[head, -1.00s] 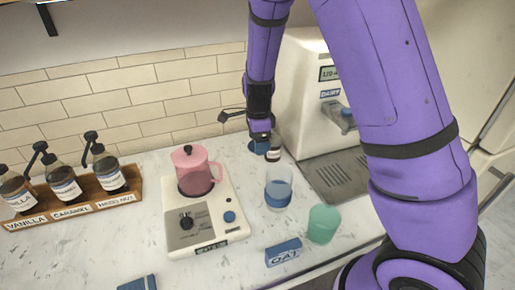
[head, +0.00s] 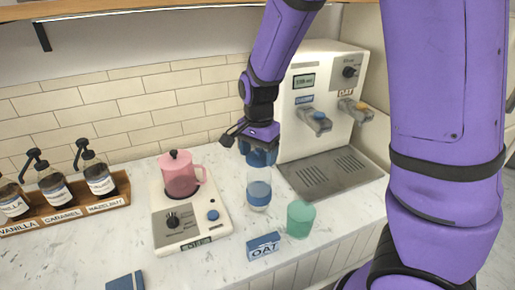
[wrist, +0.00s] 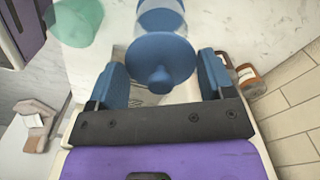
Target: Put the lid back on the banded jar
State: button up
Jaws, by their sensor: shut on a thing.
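The banded jar (head: 258,188) is a clear vessel with a blue band, upright on the counter between the pink pitcher and the green cup. In the wrist view the banded jar (wrist: 161,18) shows beyond the lid at the top. My gripper (head: 258,153) is shut on the blue lid (wrist: 160,62), a round disc with a knob facing my wrist. The fingers of my gripper (wrist: 163,78) stand either side of the lid. The lid is near the jar's mouth; contact between them cannot be told. My gripper hides most of the lid in the head view.
A pink pitcher (head: 180,178) stands on a white scale-like base (head: 188,241) at left. A green cup (head: 300,219) and a blue OAT box (head: 263,246) are in front. The dispenser (head: 322,92) with its drip tray (head: 323,172) stands behind right. Small bottles (wrist: 247,82) show beside my gripper.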

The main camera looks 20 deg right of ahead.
jog(key=shift+f, duration=2.4)
jog(key=shift+f, duration=0.15)
dwell(0.4)
jog(key=o, duration=0.9)
jog(key=shift+r, duration=3.5)
grip_shut()
